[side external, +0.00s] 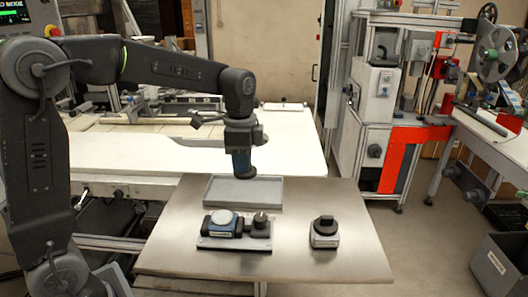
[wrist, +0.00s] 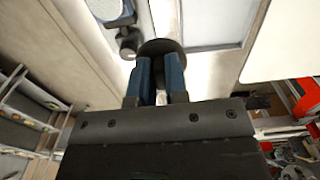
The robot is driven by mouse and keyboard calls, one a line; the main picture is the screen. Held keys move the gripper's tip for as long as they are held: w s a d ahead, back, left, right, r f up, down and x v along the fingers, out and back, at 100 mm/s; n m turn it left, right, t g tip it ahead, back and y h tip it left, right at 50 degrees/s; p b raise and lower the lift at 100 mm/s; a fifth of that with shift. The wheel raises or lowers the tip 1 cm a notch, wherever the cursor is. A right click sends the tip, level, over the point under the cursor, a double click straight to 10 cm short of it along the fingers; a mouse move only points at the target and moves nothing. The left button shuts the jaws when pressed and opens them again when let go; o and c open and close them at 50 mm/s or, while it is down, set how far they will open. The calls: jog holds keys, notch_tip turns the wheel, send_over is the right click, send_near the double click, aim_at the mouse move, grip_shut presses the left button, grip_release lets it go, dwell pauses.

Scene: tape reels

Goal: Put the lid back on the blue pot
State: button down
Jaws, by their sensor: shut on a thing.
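My gripper (side external: 243,165) hangs over the back of the shallow grey tray. In the wrist view its two blue fingers (wrist: 159,72) are shut on a dark round lid (wrist: 160,47). In the side view the lid shows as a dark disc (side external: 244,176) under the fingers, apart from the work below as far as I can tell. A blue body with a pale round top (side external: 222,220), which looks like the blue pot, sits on a grey plate (side external: 234,244) in front of the tray. Blue and dark parts (wrist: 110,10) show at the wrist view's upper left.
The grey tray (side external: 210,198) looks empty. A dark knobbed part (side external: 260,224) shares the plate with the blue body. A separate block with a black knob (side external: 324,232) stands to the right. The steel table (side external: 350,262) is otherwise bare around them.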

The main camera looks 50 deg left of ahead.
send_near(219, 216)
jog(key=shift+f, duration=3.2)
jog(key=shift+f, duration=0.2)
jog(key=c, duration=0.6)
grip_release()
jog(key=shift+r, duration=3.55)
grip_shut()
